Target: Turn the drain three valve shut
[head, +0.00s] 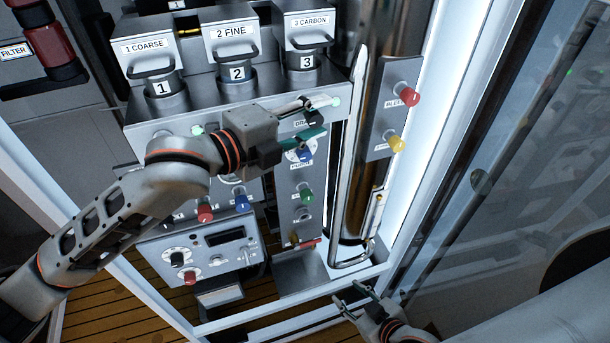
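Three canisters, marked 1 coarse (161,87), 2 fine (237,72) and 3 carbon (307,62), stand on a metal ledge. A partly covered label beginning "DRA" (303,123) is on the panel below canister 3. A teal handle (304,136) lies just under that label, beside my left gripper's lower finger. I cannot tell whether they touch, and the valve body is largely hidden. My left gripper (308,122) is in front of this spot with its fingers apart, one above the label and one below. My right gripper (358,298) is open and empty, low in front of the frame.
Below are a blue knob (304,153), a green knob (306,195) and a red handle (304,244). A red knob (409,96) and a yellow knob (397,144) are on a side plate. A vertical metal tube (344,200) stands close right of the panel.

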